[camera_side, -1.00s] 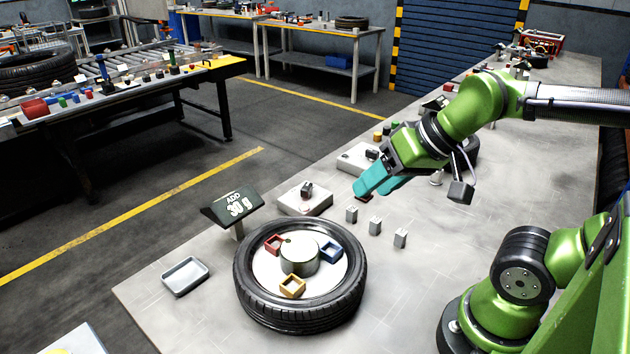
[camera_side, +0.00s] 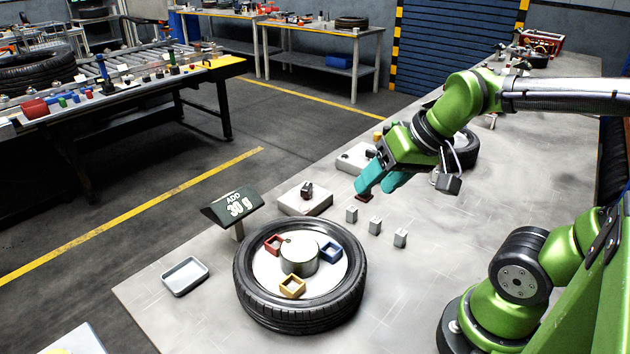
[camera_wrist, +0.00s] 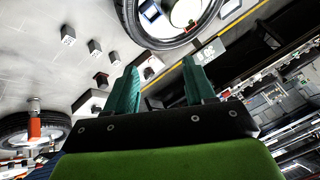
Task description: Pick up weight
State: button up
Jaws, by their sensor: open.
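Several small grey block weights stand in a row on the grey table in the side view: a left one (camera_side: 351,215), a middle one (camera_side: 375,226) and a right one (camera_side: 400,238). The wrist view also shows them at upper left, with one weight (camera_wrist: 68,35) farthest left. My gripper (camera_side: 376,188) has teal fingers that are apart and empty. It is above the table, behind and slightly right of the left weight in the side view. The wrist view shows the gap between its fingers (camera_wrist: 160,88). A small dark red item (camera_side: 363,197) is partly hidden by the fingers.
A tyre (camera_side: 300,312) with red, yellow and blue square holders lies in front. A sign (camera_side: 235,208) reads "ADD 30 g". A grey tray (camera_side: 184,276) is at left. A pale block with a dark knob (camera_side: 304,203) stands behind the tyre.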

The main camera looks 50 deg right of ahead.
jog(key=w+d+f+g+h, duration=0.1)
jog(key=w+d+f+g, duration=0.15)
jog(key=d, duration=0.45)
jog(key=n+g, duration=0.3)
send_over(402, 232)
notch_tip(402, 232, down, 3)
jog(key=n, duration=0.2)
jog(key=shift+g, duration=0.35)
jog(key=f, duration=1.1)
jog(key=shift+w+d+f, duration=0.1)
jog(key=shift+d+f, duration=0.05)
jog(key=shift+d, duration=0.15)
jog(key=shift+a+f, duration=0.2)
jog(key=shift+f, duration=1.15)
jog(key=shift+a+f, duration=0.15)
jog(key=shift+f, duration=1.15)
grip_shut()
